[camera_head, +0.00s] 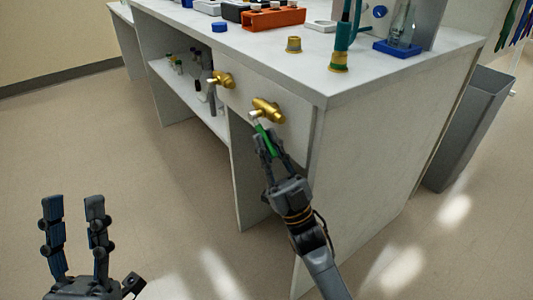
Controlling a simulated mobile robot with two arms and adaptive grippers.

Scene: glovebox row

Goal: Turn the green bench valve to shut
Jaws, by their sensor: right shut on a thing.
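The green bench valve has a brass body (268,109) on the front panel of the white bench, near its right corner. Its green lever (264,131) slants down from the brass body. My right gripper (268,143) is shut on the green lever, with the fingers on either side of its lower part. The fingers hide part of the lever. My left gripper (73,208) is open and empty at the lower left, over the floor and well apart from the bench.
A second brass valve (222,79) sits left of the green one. The bench (390,105) carries an orange rack (273,19), a brass fitting (293,44) and a blue-based stand (397,48). A grey bin (470,125) stands right. The floor at left is clear.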

